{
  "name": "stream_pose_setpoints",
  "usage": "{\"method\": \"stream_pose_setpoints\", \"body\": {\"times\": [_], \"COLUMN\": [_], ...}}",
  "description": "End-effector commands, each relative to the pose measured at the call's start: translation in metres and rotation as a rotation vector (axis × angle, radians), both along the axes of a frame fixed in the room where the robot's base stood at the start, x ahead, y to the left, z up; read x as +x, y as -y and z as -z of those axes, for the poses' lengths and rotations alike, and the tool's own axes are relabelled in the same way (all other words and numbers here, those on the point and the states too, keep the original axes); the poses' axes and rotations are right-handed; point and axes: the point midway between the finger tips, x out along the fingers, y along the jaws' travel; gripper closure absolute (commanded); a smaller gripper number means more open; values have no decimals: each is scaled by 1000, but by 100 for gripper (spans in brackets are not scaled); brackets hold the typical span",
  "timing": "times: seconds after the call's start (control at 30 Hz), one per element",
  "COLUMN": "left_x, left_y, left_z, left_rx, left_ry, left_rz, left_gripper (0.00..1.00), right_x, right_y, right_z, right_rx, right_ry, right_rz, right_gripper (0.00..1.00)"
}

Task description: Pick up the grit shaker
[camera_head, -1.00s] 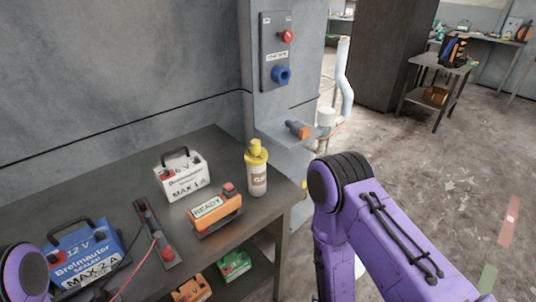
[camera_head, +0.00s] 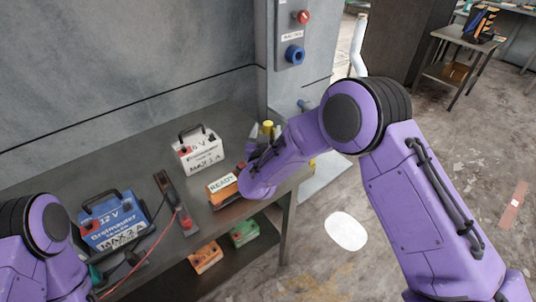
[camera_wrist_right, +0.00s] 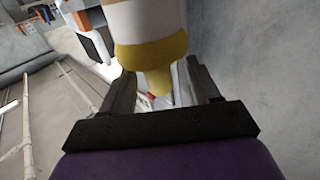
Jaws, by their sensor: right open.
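The grit shaker, a pale bottle with a yellow top (camera_head: 267,127), stands near the right end of the workbench, mostly hidden behind my right arm. In the right wrist view its yellow collar and cap (camera_wrist_right: 150,52) fill the upper middle, with the pale body above. My right gripper (camera_head: 260,146) is at the shaker, partly hidden by my own wrist. In the wrist view its two fingers (camera_wrist_right: 162,84) are apart, with the yellow cap showing between them. I cannot tell whether they touch it.
An orange READY device (camera_head: 222,186) lies close beside my right wrist. A white battery (camera_head: 198,150) and a blue battery (camera_head: 112,222) stand on the dark bench (camera_head: 150,150). A wall panel with a red button (camera_head: 303,17) is behind.

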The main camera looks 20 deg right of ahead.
Motion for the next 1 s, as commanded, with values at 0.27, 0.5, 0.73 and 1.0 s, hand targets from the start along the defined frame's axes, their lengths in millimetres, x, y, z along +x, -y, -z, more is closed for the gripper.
{"method": "stream_pose_setpoints", "body": {"times": [0.27, 0.5, 0.73, 1.0], "left_x": [0, 0, 0, 0], "left_y": [0, 0, 0, 0], "left_z": [17, 15, 15, 15], "left_rx": [0, 0, 0, 0], "left_ry": [0, 0, 0, 0], "left_rz": [0, 0, 0, 0], "left_gripper": [43, 43, 43, 43], "right_x": [34, 35, 35, 35], "right_y": [19, 20, 19, 19], "right_z": [4, 3, 2, 2], "right_rx": [1, -1, 0, 0], "right_ry": [-1, -1, -1, -1], "right_rz": [1, 0, 0, 0], "right_gripper": [39, 52, 100, 100]}}
